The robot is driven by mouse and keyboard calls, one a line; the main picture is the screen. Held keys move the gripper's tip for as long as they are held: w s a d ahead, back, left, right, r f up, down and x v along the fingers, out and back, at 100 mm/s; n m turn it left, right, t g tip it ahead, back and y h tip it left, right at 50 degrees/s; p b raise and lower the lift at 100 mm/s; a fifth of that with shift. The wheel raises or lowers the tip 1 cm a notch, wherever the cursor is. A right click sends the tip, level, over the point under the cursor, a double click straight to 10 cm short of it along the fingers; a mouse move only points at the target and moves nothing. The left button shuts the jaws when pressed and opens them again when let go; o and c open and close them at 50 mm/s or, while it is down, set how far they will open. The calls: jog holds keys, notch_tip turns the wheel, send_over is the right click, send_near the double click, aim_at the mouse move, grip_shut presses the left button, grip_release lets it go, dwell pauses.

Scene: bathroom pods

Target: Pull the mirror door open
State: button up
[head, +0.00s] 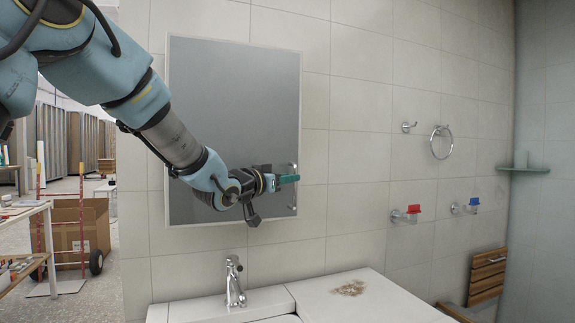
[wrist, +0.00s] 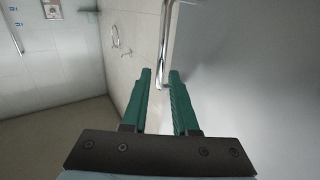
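The mirror door (head: 235,110) is a grey rectangular panel with a thin pale frame on the tiled wall. It looks flush with the wall in the head view, and its surface fills the right of the wrist view (wrist: 245,70). A slim chrome bar handle (head: 293,200) stands upright near its lower right edge; the bar also shows in the wrist view (wrist: 165,45). My gripper (head: 287,179) is at the handle, its green fingers pointing right. In the wrist view my gripper (wrist: 160,75) has a gap between its fingers, with the handle's end showing between the tips. Contact is unclear.
A faucet (head: 234,280) and a white counter (head: 375,300) lie below the mirror. A towel ring (head: 441,142), a hook (head: 408,127) and red (head: 406,214) and blue (head: 465,206) fixtures are on the wall to the right. The space before the wall there is clear.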

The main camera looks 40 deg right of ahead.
jog(key=shift+p+x, duration=0.45)
jog(key=shift+x, duration=1.5)
jog(key=shift+c, duration=0.3)
grip_shut()
